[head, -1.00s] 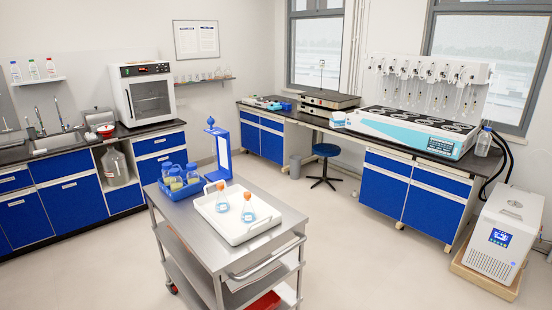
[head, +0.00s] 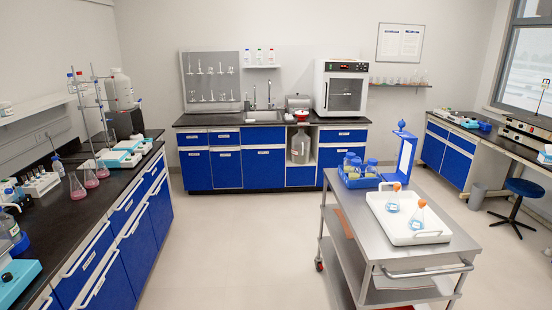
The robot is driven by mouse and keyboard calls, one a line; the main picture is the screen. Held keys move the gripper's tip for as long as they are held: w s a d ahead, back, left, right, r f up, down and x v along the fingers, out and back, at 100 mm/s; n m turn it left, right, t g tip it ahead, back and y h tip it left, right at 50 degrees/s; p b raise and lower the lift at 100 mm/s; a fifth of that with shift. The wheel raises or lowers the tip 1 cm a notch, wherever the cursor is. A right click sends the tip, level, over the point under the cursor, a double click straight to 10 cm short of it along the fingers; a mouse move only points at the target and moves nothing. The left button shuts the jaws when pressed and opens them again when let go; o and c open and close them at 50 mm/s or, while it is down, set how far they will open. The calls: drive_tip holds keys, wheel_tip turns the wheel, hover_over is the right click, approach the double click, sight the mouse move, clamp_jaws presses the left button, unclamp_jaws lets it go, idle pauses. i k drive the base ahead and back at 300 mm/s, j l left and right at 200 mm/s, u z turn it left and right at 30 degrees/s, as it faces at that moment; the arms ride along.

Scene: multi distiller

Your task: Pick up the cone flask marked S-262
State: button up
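Two cone flasks with orange stoppers and blue labels stand upright in a white tray (head: 440,237) on a steel cart (head: 362,232) at the right of the head view. One is the rear left flask (head: 392,203), the other the front right flask (head: 417,219). Several flasks with pink liquid, one of them the pink flask (head: 77,188), stand on the left bench. The markings are too small to read, so I cannot tell which flask is S-262. My gripper is not in view.
A blue basket (head: 358,181) of blue-capped bottles and a blue stand (head: 406,160) are on the cart. The left bench (head: 100,215) carries glassware and instruments. A sink counter (head: 250,160) lines the back wall. The floor (head: 235,250) between bench and cart is clear.

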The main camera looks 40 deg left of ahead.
sight(102, 171)
drive_tip(key=u, duration=1.35)
drive_tip(key=i+j+u, duration=0.1)
drive_tip(key=i+u, duration=0.35)
drive_tip(key=i, duration=3.45)
drive_tip(key=i+j, duration=0.1)
drive_tip(key=i, duration=2.95)
drive_tip(key=i+z, duration=0.1)
drive_tip(key=z, duration=0.3)
drive_tip(key=i+z, duration=0.1)
drive_tip(key=z, duration=0.25)
drive_tip(key=i+z, duration=0.1)
drive_tip(key=z, duration=0.3)
